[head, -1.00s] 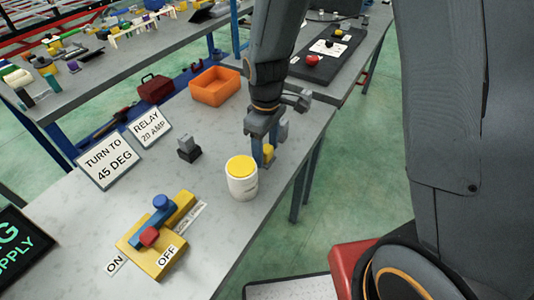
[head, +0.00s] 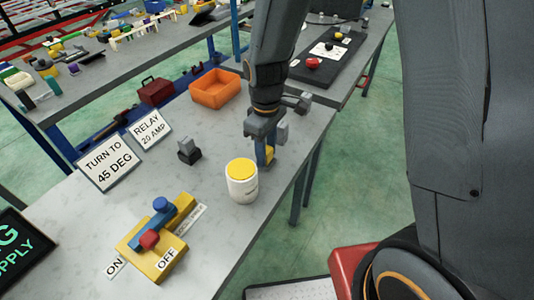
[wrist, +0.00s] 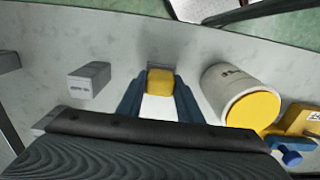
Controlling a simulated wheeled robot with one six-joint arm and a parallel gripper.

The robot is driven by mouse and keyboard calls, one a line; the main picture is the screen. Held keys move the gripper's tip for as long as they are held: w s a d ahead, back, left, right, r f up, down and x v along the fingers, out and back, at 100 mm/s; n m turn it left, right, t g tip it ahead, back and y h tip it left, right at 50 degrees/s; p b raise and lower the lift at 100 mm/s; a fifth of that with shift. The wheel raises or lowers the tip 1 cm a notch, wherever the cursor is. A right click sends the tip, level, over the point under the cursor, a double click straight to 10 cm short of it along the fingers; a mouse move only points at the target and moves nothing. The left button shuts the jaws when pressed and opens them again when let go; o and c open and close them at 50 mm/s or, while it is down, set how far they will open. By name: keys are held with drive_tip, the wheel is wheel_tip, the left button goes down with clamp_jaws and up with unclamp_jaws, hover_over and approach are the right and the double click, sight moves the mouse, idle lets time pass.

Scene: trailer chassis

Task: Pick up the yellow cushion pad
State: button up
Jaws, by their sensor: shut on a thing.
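The yellow cushion pad (wrist: 160,82) is a small yellow block between the two blue fingers of my gripper (wrist: 159,98) in the wrist view. My gripper is shut on it, with a finger on each side. In the head view my gripper (head: 267,153) points down at the table behind the white jar, and part of the yellow pad (head: 270,153) shows beside a finger. The rest of the pad is hidden by the fingers there. I cannot tell whether the pad touches the table.
A white jar with a yellow lid (head: 241,181) stands close to my gripper. A grey relay block (head: 189,150), an orange bin (head: 215,88) and a yellow switch panel (head: 157,238) are on the same table (head: 95,215). The table's right edge is near.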

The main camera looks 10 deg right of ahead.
wheel_tip(320, 180, up, 10)
drive_tip(key=shift+f+b, duration=0.25)
drive_tip(key=shift+b, duration=0.85)
drive_tip(key=o, duration=0.5)
drive_tip(key=c, duration=0.3)
